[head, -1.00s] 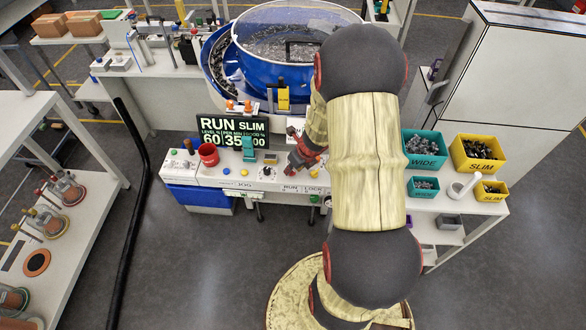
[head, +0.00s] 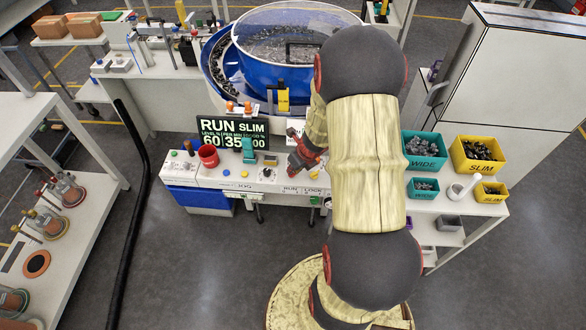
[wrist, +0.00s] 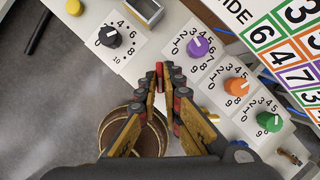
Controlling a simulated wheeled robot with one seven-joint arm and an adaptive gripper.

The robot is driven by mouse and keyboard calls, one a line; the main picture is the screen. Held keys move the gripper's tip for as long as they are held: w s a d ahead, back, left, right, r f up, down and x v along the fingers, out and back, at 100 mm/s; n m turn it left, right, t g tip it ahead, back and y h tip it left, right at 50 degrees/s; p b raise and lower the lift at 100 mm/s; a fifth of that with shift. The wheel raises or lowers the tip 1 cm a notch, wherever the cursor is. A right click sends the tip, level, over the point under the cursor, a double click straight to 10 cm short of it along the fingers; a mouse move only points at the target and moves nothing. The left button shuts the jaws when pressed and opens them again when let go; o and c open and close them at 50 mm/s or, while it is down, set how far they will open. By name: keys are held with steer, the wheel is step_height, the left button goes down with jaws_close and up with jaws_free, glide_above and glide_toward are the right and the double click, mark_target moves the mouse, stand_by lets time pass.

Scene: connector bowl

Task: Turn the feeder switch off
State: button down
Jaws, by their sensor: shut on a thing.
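The control panel (head: 225,177) runs along the front of the bench below the blue bowl feeder (head: 262,75). Its display (head: 232,133) reads RUN, SLIM, 60 and 35. My gripper (head: 294,168) is low over the panel's right part, near the RUN and LOCK lettering. In the wrist view my gripper (wrist: 163,85) is closed, with a small red piece (wrist: 159,70) between its fingertips. The fingers hide most of that piece, and I cannot tell whether it is the feeder switch or which way it points.
In the wrist view a black knob (wrist: 111,37) lies left of the fingers. Purple (wrist: 197,47), orange (wrist: 236,87) and green (wrist: 268,121) dials lie to the right. In the head view a red cup (head: 208,156) stands on the panel, and bins stand right of my arm.

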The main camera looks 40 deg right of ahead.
steer(key=shift+n, duration=0.4)
steer(key=n, duration=0.1)
steer(key=n+y, duration=0.1)
steer(key=n+p, duration=0.1)
steer(key=shift+d+n+y, duration=0.25)
steer(key=shift+n+y, duration=0.15)
steer(key=n+p, duration=0.1)
steer(key=n, duration=0.1)
steer(key=n+g+y+p, duration=0.1)
steer(key=n, duration=0.1)
steer(key=shift+w+d+n+y, duration=0.1)
steer(key=shift+w+n+y, duration=0.05)
steer(key=shift+n+y, duration=0.15)
steer(key=n, duration=0.2)
steer(key=n+g+y+p, duration=0.1)
steer(key=n, duration=0.1)
steer(key=shift+w+d+n+g, duration=0.1)
steer(key=shift+w+n+g, duration=0.05)
steer(key=shift+n+g, duration=0.15)
steer(key=n, duration=0.2)
steer(key=n+g+p, duration=0.1)
steer(key=n, duration=0.1)
steer(key=shift+w+g, duration=0.15)
steer(key=shift+g, duration=0.15)
steer(key=shift+y, duration=0.3)
steer(key=c, duration=2)
jaws_free()
steer(key=shift+o, duration=0.2)
